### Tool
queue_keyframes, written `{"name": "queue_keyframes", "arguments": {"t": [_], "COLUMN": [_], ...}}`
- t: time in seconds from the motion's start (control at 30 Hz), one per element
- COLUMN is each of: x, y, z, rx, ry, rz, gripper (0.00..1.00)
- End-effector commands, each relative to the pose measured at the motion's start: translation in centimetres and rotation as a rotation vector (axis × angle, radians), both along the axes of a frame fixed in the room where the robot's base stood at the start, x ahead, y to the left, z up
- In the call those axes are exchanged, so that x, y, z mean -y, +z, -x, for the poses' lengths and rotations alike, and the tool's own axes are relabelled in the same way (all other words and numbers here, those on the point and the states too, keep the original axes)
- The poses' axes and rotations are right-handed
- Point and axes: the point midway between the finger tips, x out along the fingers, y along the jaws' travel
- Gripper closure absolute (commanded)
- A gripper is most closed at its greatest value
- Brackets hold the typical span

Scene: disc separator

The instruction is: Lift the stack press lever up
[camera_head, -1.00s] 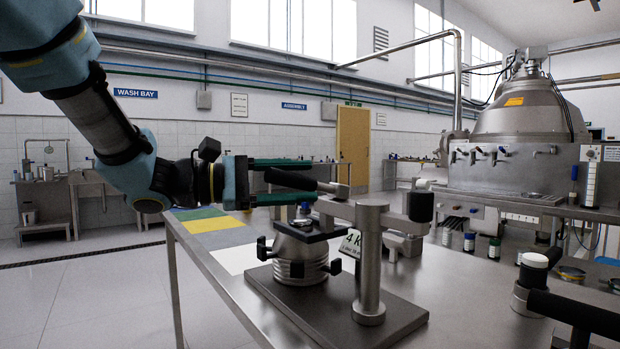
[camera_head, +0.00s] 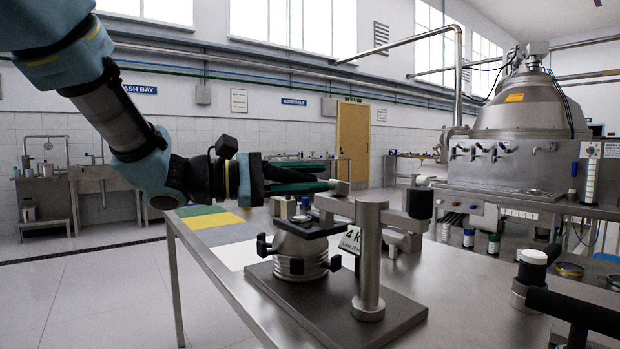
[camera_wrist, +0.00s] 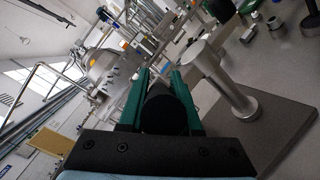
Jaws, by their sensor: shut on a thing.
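The stack press stands on a grey base plate (camera_head: 390,318) on the steel table, with an upright metal post (camera_head: 369,262). A ribbed metal disc stack (camera_head: 300,262) sits under its horizontal arm. The lever has a black grip (camera_head: 292,175) and a short metal end (camera_head: 341,187). It points left from the press head, close to level. My gripper (camera_head: 318,178) has its green fingers closed along both sides of the black grip. In the wrist view, the grip (camera_wrist: 164,110) lies between the two green fingers (camera_wrist: 160,85). The lever's pivot is partly hidden.
The steel table (camera_head: 470,290) continues right, with a black-handled fitting (camera_head: 575,310) at its front right. Coloured mats (camera_head: 215,221) lie at the table's left. A large separator machine (camera_head: 525,110) stands behind on the right.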

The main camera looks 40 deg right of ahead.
Motion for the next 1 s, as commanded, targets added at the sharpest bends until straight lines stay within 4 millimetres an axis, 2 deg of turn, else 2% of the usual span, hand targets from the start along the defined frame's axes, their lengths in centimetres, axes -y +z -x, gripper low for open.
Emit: {"name": "queue_keyframes", "arguments": {"t": [0.1,1.0], "x": [-0.01,-0.03], "y": [-0.02,-0.06], "z": [0.00,-0.01], "rx": [0.000,0.000], "ry": [0.000,0.000], "rz": [0.000,-0.002], "gripper": [1.00,1.00]}}
